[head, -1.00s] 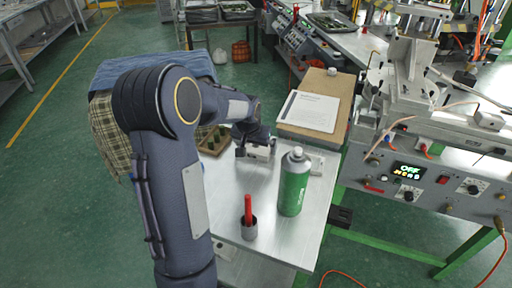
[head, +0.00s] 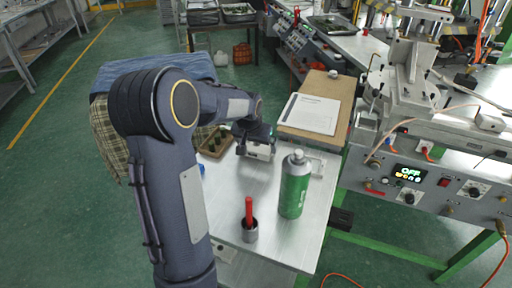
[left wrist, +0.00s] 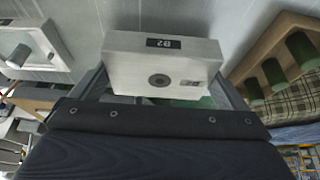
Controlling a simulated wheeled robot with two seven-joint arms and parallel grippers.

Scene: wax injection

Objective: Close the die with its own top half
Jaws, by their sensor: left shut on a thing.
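My left gripper (head: 258,142) is shut on a grey metal die half (head: 260,153), over the far part of the white table. In the left wrist view the die half (left wrist: 140,62) sits between the two fingers (left wrist: 163,82). It carries a dark label that seems to read "B2" and a round hole. Another grey die part (left wrist: 28,48) lies apart on the table at the left of the wrist view. In the head view a pale part (head: 317,164), probably the same one, shows partly behind the green can. My right gripper is out of view.
A wooden tray (left wrist: 262,48) with green pieces lies beside the gripper. A board with paper (head: 310,113) lies behind. The wax machine (head: 430,165) is at right.

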